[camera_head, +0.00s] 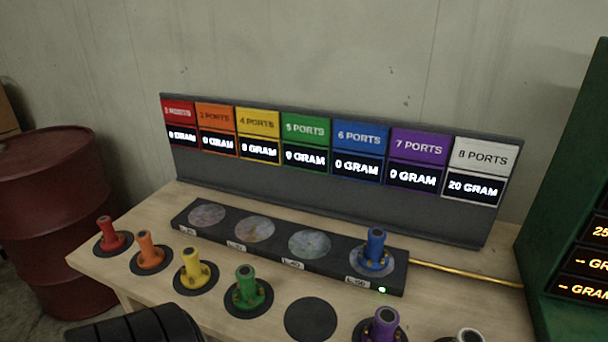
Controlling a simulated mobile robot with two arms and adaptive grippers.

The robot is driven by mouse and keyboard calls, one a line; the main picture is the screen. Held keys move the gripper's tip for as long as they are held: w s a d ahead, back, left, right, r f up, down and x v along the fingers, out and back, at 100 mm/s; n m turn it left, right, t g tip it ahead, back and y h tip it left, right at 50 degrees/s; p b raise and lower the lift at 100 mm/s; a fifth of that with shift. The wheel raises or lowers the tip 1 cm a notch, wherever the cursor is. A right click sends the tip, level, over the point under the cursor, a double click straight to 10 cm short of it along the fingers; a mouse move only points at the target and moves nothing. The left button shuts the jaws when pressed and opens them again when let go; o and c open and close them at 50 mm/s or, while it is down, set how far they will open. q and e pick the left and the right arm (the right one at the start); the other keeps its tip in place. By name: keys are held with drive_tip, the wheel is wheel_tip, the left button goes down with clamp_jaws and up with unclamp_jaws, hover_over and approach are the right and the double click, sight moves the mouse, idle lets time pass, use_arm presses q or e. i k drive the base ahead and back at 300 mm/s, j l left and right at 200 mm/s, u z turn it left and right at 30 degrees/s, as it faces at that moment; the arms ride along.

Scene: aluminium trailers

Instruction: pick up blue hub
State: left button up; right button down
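The blue hub (375,249) stands upright on the rightmost round plate of a long black weighing unit (326,266). It is a flanged base with a tube on top, and nothing covers it from this view. A green light glows on the unit's front edge just below it. Neither of my grippers shows. A black ribbed part at the bottom left looks like part of my own arm, with no fingers visible.
Red (110,235), orange (147,251), yellow (194,269), green (247,290) and purple (382,326) hubs stand on dark discs in front. One disc (311,319) is empty. A port sign board (330,205) stands behind. A red barrel (45,210) is left, a green cabinet (570,190) right.

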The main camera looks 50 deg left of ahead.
sight(372, 257)
drive_tip(key=i+j+u, duration=0.1)
drive_tip(key=u, duration=0.85)
drive_tip(key=i+u, duration=0.2)
drive_tip(key=u, duration=0.3)
drive_tip(key=i+u, duration=0.1)
drive_tip(key=u, duration=0.4)
drive_tip(key=i, duration=0.1)
drive_tip(key=z, duration=0.15)
drive_tip(key=j+z, duration=0.4)
drive_tip(key=k+j+z, duration=0.15)
drive_tip(key=j+z, duration=0.3)
drive_tip(key=j, duration=0.1)
